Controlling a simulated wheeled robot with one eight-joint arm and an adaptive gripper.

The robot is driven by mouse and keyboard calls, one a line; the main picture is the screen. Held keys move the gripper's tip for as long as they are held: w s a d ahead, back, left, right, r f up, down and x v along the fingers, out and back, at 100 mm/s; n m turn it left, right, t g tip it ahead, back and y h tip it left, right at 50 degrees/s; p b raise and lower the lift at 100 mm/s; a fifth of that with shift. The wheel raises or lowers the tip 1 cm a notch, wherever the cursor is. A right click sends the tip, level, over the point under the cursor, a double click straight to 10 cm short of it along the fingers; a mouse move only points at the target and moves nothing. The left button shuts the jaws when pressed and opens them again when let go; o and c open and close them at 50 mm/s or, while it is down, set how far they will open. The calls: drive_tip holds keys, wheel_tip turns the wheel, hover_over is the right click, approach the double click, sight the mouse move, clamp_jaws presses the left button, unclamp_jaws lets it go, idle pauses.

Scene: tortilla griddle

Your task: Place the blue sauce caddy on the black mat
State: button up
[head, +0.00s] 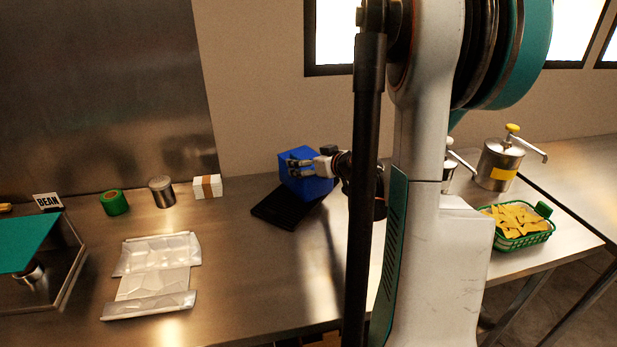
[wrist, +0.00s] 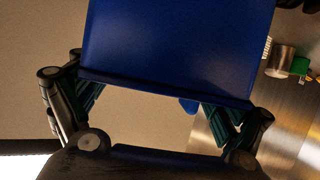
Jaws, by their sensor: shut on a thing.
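The blue sauce caddy (head: 303,173) is a box held in my gripper (head: 312,166), and it looks tilted in the head view. It overlaps the far right part of the black mat (head: 279,209) in that view; I cannot tell whether it touches the mat. The mat lies flat on the steel counter. In the wrist view the caddy (wrist: 180,45) fills the upper middle, between the two fingers of my gripper (wrist: 160,100). The caddy's far side and contents are hidden.
A white box with a brown band (head: 207,187), a metal shaker (head: 162,191) and a green tape roll (head: 114,202) stand left of the mat. A green chip basket (head: 523,235) and a pump pot (head: 499,163) are right of my arm.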

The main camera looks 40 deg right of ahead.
drive_tip(key=shift+f+b, duration=0.8)
drive_tip(key=shift+f, duration=1.25)
drive_tip(key=shift+f, duration=0.1)
drive_tip(key=o, duration=1.4)
drive_tip(key=shift+o, duration=0.2)
drive_tip(key=shift+s+r, duration=0.3)
drive_tip(key=shift+s, duration=0.05)
drive_tip(key=p+v, duration=0.3)
drive_tip(key=v, duration=0.8)
